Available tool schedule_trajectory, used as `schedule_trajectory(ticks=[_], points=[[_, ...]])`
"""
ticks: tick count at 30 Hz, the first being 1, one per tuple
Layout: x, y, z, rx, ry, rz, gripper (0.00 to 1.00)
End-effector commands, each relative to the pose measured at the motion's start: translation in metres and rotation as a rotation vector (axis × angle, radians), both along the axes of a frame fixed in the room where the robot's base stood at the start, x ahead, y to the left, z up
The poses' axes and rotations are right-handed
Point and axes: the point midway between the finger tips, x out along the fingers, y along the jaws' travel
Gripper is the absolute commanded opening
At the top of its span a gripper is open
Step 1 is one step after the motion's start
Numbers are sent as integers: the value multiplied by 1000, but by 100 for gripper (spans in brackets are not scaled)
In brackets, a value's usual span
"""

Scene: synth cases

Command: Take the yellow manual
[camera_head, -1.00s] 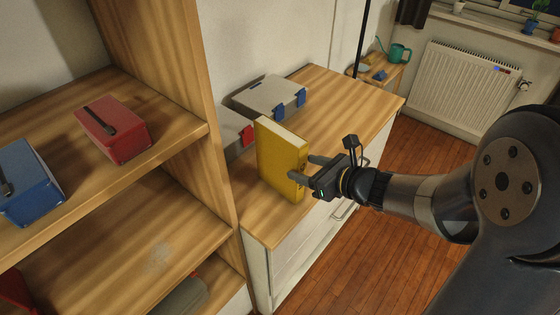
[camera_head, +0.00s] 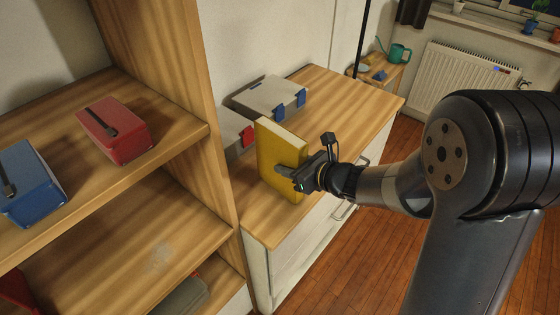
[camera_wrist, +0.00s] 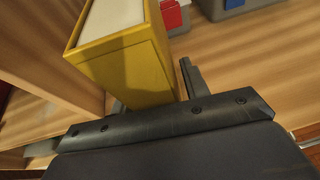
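The yellow manual (camera_head: 275,154) stands upright on the wooden top of a white cabinet, its pale page block facing up. My gripper (camera_head: 284,178) is at the manual's near right edge, with one finger lying across its front cover. In the wrist view the manual (camera_wrist: 125,72) reaches in between my two fingers (camera_wrist: 150,95). The right finger shows a narrow gap to the cover. The left finger is mostly hidden by the manual, so its contact cannot be told. The fingers are apart, and the manual stands on the surface.
Two grey cases, one with red latches (camera_head: 236,130) and one with blue latches (camera_head: 272,97), lie behind the manual. A wooden shelf (camera_head: 180,135) rises close on the left, holding a red case (camera_head: 113,130) and a blue case (camera_head: 28,182). The cabinet top (camera_head: 335,105) is clear to the right.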

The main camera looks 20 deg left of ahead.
Motion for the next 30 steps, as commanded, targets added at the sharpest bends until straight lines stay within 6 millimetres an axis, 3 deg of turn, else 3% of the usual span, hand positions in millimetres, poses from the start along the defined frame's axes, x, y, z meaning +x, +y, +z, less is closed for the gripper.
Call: schedule_trajectory(ticks=[15, 26, 30], points=[[0, 0, 0, 0, 0, 0, 1], [0, 0, 2, 2, -2, 0, 0], [0, 0, 15, 4, -6, 2, 0]])
